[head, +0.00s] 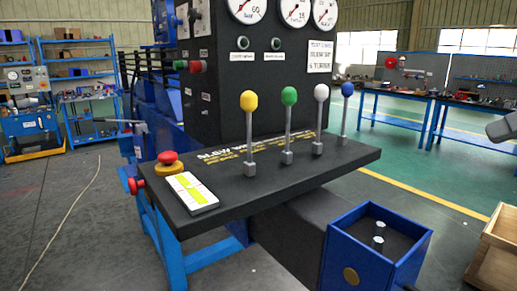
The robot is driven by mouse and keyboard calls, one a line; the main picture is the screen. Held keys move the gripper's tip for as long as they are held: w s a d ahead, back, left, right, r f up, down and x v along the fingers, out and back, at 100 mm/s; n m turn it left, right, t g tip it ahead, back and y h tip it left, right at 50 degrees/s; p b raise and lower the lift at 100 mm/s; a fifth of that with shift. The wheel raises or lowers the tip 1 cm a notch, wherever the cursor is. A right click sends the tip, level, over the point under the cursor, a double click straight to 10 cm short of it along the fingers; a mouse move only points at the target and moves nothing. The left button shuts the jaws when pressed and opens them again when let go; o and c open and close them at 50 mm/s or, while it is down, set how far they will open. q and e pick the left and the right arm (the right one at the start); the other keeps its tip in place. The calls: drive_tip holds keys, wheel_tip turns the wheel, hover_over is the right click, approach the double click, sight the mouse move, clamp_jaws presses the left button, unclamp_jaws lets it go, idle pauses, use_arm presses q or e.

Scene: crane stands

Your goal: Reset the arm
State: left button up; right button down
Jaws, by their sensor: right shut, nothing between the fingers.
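My right gripper (499,129) shows only in part at the right edge of the head view. It is shut and empty, held up in the air to the right of the crane stand. It touches nothing that I can see. The rest of my right arm is out of the frame. My left gripper and left arm are not in view.
The black control shelf (250,184) carries levers with yellow (249,101), green (289,96), white (321,92) and blue (347,89) knobs. A red mushroom button (168,157) sits at its left. A blue box (338,259) and wooden crate (493,262) stand low at the right.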

drive_tip(key=d+f+m+t, duration=0.4)
drive_tip(key=f+m, duration=0.4)
drive_tip(key=f, duration=0.6)
drive_tip(key=d+f+m+t, duration=0.4)
drive_tip(key=f+m, duration=0.4)
drive_tip(key=f, duration=0.6)
drive_tip(key=s+a+f+m+h, duration=0.3)
drive_tip(key=f+m, duration=0.2)
drive_tip(key=f, duration=0.3)
drive_tip(key=s+a+f+m+h, duration=0.2)
drive_tip(key=s+f+m, duration=0.1)
drive_tip(key=f+m, duration=0.3)
drive_tip(key=s+a+f+m+g+h, duration=0.1)
drive_tip(key=s+a+f+m+g, duration=0.1)
drive_tip(key=s+a+f+m, duration=0.2)
drive_tip(key=s+a+f+m+g, duration=0.2)
drive_tip(key=s+a+f+m, duration=0.3)
drive_tip(key=a+f, duration=0.4)
drive_tip(key=s+a, duration=0.1)
drive_tip(key=a, duration=0.5)
drive_tip(key=shift+s+a+f+h, duration=0.2)
drive_tip(key=shift+s+f+h, duration=0.15)
drive_tip(key=shift+s+h, duration=0.05)
